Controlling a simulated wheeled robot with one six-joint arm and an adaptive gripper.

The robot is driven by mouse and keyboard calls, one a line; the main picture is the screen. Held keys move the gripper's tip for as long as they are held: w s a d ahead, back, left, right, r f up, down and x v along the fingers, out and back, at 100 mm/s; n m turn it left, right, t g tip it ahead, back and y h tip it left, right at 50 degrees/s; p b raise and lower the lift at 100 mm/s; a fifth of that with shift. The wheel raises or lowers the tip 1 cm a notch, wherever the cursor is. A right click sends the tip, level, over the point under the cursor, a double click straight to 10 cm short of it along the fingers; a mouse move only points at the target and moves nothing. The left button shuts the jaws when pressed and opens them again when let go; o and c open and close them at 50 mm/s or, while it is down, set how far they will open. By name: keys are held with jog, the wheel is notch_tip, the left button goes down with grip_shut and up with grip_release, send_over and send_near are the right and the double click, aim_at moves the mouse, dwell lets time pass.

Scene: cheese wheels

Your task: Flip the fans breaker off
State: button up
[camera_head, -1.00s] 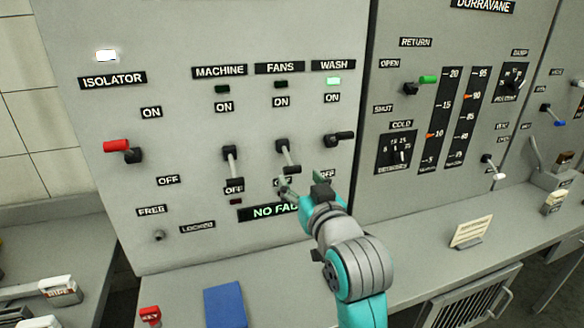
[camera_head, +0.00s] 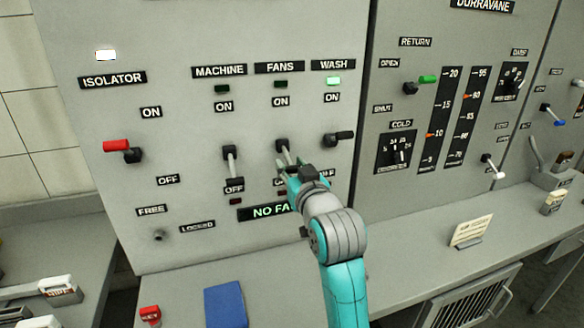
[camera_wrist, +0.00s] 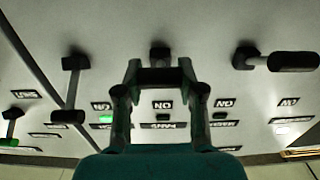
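The fans breaker (camera_head: 282,146) is on the grey panel under the FANS label, between the machine and wash breakers. Its lever hangs down from the pivot toward OFF, and its end is mostly hidden by my gripper in the head view. In the wrist view the dark handle (camera_wrist: 160,77) spans the gap between my fingertips, with the pivot behind it. My gripper (camera_head: 291,164) has one finger at each end of this handle and looks shut on it. The fans lamp (camera_head: 281,84) is dark.
The machine breaker (camera_head: 230,155) at left has its lever down. The wash breaker (camera_head: 340,138) sticks out close at right, under a lit green lamp (camera_head: 333,80). The red isolator handle (camera_head: 116,146) is further left. A worktop with a blue pad (camera_head: 225,305) lies below.

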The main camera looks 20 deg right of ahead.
grip_shut()
jog(key=shift+f, duration=0.1)
jog(key=shift+w+f+t, duration=0.2)
jog(key=shift+f+t, duration=0.25)
jog(key=shift+t, duration=0.55)
jog(key=o, duration=1)
grip_release()
